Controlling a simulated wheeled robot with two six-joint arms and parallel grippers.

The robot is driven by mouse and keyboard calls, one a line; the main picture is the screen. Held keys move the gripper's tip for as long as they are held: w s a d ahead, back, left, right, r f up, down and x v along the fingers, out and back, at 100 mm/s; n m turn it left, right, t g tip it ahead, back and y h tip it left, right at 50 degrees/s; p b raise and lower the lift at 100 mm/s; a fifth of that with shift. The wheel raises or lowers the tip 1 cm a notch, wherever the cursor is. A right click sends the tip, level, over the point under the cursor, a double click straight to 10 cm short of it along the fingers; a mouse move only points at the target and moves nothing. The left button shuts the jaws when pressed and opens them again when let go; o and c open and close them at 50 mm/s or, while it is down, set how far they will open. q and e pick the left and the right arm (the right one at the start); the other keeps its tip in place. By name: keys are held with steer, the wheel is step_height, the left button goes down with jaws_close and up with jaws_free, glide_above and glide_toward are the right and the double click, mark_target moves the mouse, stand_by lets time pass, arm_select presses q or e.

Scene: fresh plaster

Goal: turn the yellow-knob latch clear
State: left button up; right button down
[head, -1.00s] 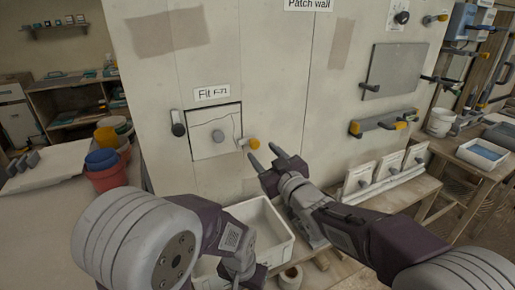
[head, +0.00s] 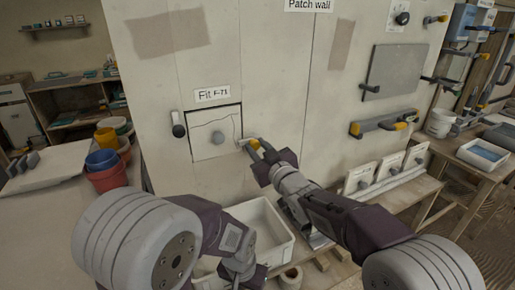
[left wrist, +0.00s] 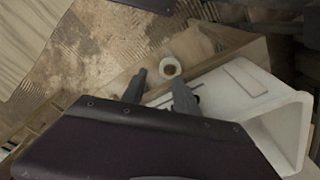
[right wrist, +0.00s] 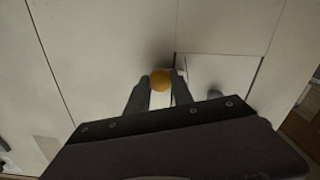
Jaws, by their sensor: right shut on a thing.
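The yellow-knob latch (head: 254,143) sits on the wall at the right edge of a square panel (head: 213,137) with a grey knob and a crack line. My right gripper (head: 259,148) is at the latch, shut on its yellow knob. In the right wrist view the yellow knob (right wrist: 160,80) lies between the two fingers, with the pale latch bar (right wrist: 160,100) below it. My left gripper (left wrist: 158,88) points down over the floor and a white bin; its fingers are apart with nothing between them. In the head view its fingertips are hard to make out.
A black-knobbed latch (head: 179,128) is at the panel's left. Below is a white bin (head: 283,247). Several small panels (head: 388,168) lean on a shelf at right. A grey-and-yellow tool (head: 383,125) hangs on the wall. Red and blue buckets (head: 107,178) stand at left.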

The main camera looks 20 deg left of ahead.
steer(key=shift+m, duration=0.3)
steer(key=m+p, duration=0.1)
steer(key=m, duration=0.2)
steer(key=shift+r+p, duration=0.1)
steer(key=shift+p, duration=0.3)
steer(key=m+p, duration=0.2)
steer(key=m, duration=0.3)
steer(key=shift+m, duration=0.3)
steer(key=m+p, duration=0.1)
steer(key=m, duration=0.3)
steer(key=shift+p, duration=0.4)
steer(key=m+p, duration=0.1)
steer(key=m, duration=0.3)
steer(key=shift+m, duration=0.5)
steer(key=shift+f, duration=0.2)
steer(key=c, duration=1.1)
jaws_free()
